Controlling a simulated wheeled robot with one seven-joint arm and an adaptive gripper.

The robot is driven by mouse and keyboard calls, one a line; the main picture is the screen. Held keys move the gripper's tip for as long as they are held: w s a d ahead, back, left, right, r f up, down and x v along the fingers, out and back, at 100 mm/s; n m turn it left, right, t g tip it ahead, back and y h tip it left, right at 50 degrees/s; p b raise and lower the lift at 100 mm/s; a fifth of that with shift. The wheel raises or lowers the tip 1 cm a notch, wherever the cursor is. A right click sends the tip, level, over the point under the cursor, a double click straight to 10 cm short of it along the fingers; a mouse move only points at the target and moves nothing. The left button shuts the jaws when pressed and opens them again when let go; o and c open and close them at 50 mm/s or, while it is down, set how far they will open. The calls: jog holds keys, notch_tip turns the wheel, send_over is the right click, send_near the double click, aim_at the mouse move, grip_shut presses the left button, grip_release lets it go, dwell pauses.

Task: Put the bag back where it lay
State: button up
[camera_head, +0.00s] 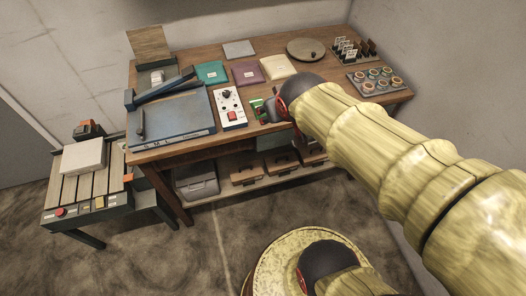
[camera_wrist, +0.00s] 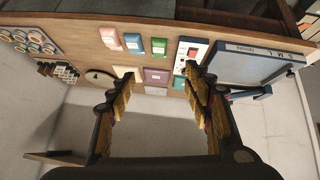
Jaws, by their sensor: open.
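Three flat bags lie in a row on the wooden table (camera_head: 180,62) in the head view: a teal bag (camera_head: 212,72), a purple bag (camera_head: 246,73) and a cream bag (camera_head: 278,67). In the wrist view the teal bag (camera_wrist: 181,79), the purple bag (camera_wrist: 157,76) and part of the cream bag (camera_wrist: 124,71) show beyond my fingers. My gripper (camera_wrist: 161,73) is open, with nothing held between its fingers, above the table. Which bag the task means, I cannot tell.
Pink (camera_wrist: 110,38), blue (camera_wrist: 133,42) and green (camera_wrist: 159,47) packets lie along the front edge. A control box (camera_head: 230,106) and a blue board with a lever (camera_head: 172,118) stand left of them. A round disc (camera_head: 314,49) and a ring tray (camera_head: 376,82) are right. A slatted bench (camera_head: 63,192) stands left.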

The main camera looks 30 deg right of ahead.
jog(key=s+a+r+n+g+y, duration=0.1)
jog(key=s+a+r+y, duration=0.1)
jog(key=s+a, duration=0.9)
jog(key=shift+s+n+g+y, duration=0.15)
jog(key=shift+n+g+y, duration=0.15)
jog(key=shift+g+y, duration=0.1)
